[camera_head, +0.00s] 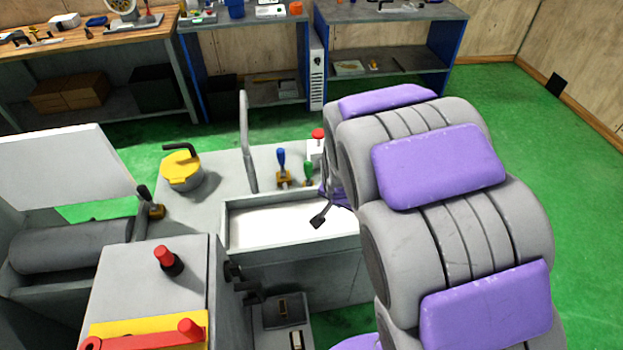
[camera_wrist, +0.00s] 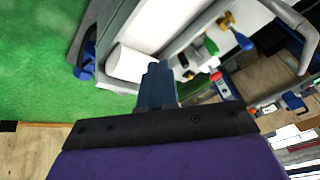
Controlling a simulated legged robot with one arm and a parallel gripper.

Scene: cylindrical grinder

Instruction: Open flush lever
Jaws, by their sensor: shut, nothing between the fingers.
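Small valve levers stand on the grey machine: a blue-handled lever (camera_head: 281,158) on a brass body, a green-handled lever (camera_head: 308,173) to its right, and a black-handled lever (camera_head: 145,194) at the left. I cannot tell which is the flush lever. The wrist view also shows the blue lever (camera_wrist: 241,40) and green lever (camera_wrist: 210,46), both upper right of my fingertips. My gripper (camera_wrist: 157,70) is shut and empty, apart from both levers. In the head view its dark end (camera_head: 318,221) shows over the white tray, in front of the green lever; my arm hides the rest.
A white-floored tray (camera_head: 240,247) lies below the levers. A bent grey pipe (camera_head: 246,140) rises left of the blue lever. A red button (camera_head: 318,133) stands behind the green lever, and a yellow-topped pot (camera_head: 181,168) at the left. Green floor is clear at right.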

